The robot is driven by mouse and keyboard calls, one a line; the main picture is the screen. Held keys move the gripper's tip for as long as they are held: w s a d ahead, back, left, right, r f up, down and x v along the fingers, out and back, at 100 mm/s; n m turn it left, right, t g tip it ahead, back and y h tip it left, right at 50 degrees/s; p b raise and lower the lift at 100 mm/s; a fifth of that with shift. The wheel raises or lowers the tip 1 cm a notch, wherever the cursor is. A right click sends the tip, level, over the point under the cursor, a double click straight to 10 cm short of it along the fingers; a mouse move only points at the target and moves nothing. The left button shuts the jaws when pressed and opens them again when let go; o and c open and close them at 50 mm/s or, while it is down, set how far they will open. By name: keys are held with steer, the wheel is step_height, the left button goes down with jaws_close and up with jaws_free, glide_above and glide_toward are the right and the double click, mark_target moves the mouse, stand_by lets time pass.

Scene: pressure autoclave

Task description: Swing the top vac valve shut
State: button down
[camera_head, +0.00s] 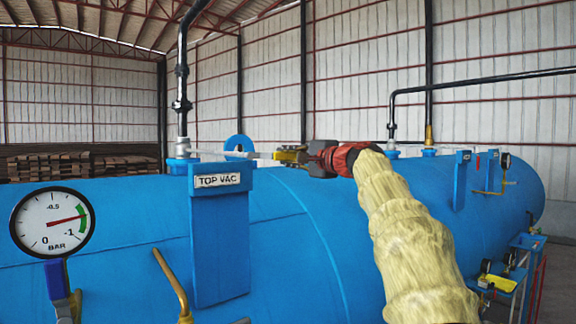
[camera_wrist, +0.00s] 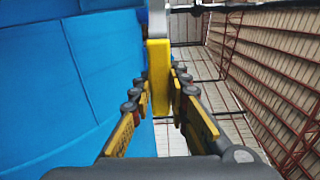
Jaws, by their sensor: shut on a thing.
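The top vac valve (camera_head: 182,148) is a white fitting at the foot of a black vertical pipe, behind the blue "TOP VAC" sign plate (camera_head: 219,181). Its pale lever (camera_head: 235,154) extends about level to the right from the pipe. My gripper (camera_head: 290,156) is shut at the lever's outer end, and its fingers hide much of that end in the head view. In the wrist view, the lever's yellow handle (camera_wrist: 158,78) lies between the two yellow-and-black fingers, with a grey part of the lever above it. The valve's inside is hidden.
The large blue autoclave body (camera_head: 130,215) lies below the lever. A round gauge (camera_head: 52,222) stands at front left and a brass pipe (camera_head: 172,282) in front of the sign. Another black pipe (camera_head: 480,80) runs at right. The air above the lever is mostly clear.

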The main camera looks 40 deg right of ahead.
steer(key=shift+r+n, duration=0.3)
steer(key=c, duration=1.8)
jaws_free()
steer(key=shift+o, duration=0.6)
steer(key=s, duration=1.2)
steer(key=shift+d, duration=0.2)
